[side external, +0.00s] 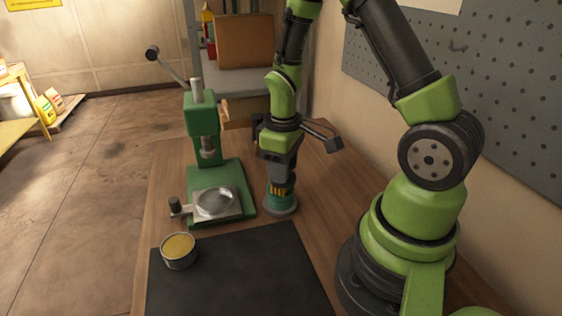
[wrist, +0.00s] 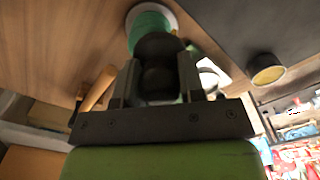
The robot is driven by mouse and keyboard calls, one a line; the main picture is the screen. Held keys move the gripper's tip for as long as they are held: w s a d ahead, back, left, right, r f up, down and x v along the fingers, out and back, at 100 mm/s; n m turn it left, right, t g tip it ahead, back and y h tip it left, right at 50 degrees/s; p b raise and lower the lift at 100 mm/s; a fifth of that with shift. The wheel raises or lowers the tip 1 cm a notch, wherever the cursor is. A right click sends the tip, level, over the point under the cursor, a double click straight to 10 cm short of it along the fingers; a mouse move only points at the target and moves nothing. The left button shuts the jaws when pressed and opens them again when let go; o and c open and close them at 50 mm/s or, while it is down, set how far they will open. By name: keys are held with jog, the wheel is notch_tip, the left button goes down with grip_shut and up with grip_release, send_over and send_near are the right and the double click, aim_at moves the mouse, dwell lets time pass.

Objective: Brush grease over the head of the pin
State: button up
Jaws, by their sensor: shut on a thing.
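My gripper (side external: 281,176) points down over a teal, yellow-striped cylinder (side external: 281,199) with a grey foot on the bench. In the wrist view my gripper (wrist: 158,76) is shut on a dark rounded piece (wrist: 156,52), directly in line with the teal cylinder (wrist: 149,22). I cannot tell whether this piece is a brush, or whether it is joined to the cylinder. An open tin of yellow grease (side external: 179,246) stands at the mat's left edge and shows in the wrist view (wrist: 267,70). I cannot make out a pin.
A green press (side external: 203,125) with a raised lever stands left of my gripper. A round metal dish (side external: 215,203) sits on its base. A dark mat (side external: 236,278) covers the front of the wooden bench. A wooden handle-like shape (wrist: 98,88) shows left of the fingers.

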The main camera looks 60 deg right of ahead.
jog(key=shift+r, duration=3)
jog(key=shift+r, duration=1.5)
